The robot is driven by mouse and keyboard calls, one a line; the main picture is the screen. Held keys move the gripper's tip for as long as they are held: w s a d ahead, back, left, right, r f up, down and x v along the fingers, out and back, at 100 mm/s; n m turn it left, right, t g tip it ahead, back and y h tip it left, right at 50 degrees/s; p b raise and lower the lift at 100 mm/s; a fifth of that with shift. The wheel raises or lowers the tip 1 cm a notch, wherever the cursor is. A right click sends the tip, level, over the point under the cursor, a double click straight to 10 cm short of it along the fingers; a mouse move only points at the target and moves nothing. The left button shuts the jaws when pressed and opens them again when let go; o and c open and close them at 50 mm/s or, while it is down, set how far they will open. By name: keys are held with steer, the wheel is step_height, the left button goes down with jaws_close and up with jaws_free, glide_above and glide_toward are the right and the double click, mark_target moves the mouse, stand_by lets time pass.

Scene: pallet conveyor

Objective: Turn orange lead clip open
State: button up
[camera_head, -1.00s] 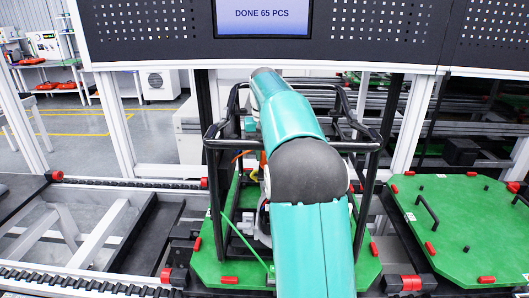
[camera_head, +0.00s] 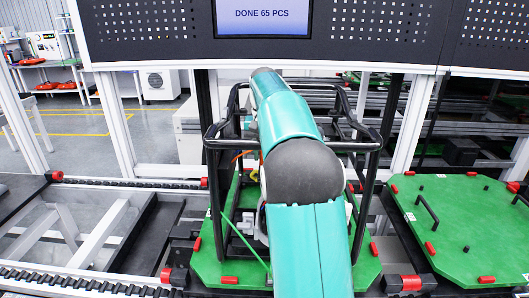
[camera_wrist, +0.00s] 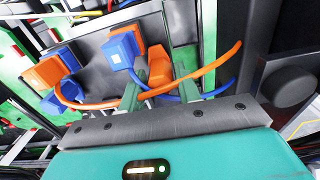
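In the wrist view, an orange lead clip (camera_wrist: 160,64) lies just ahead of my gripper (camera_wrist: 160,90), in line with the gap between its fingers. The two green fingers stand apart, one on each side, and I see no contact with the clip. An orange lead (camera_wrist: 216,62) curves across the right finger, and a blue lead passes near both fingers. A second orange clip (camera_wrist: 45,72) sits farther left, so I cannot tell which one is meant. In the head view my arm hides the clips and gripper.
A blue clip (camera_wrist: 122,50) is close beside the nearer orange clip, and another blue clip (camera_wrist: 66,58) is at left. A black tubular frame (camera_head: 362,150) surrounds the work on a green pallet (camera_head: 222,262). Another green pallet (camera_head: 462,215) is at right.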

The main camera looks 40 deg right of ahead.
step_height(320, 180, up, 14)
stand_by(0.9)
steer(key=shift+f, duration=0.1)
stand_by(0.5)
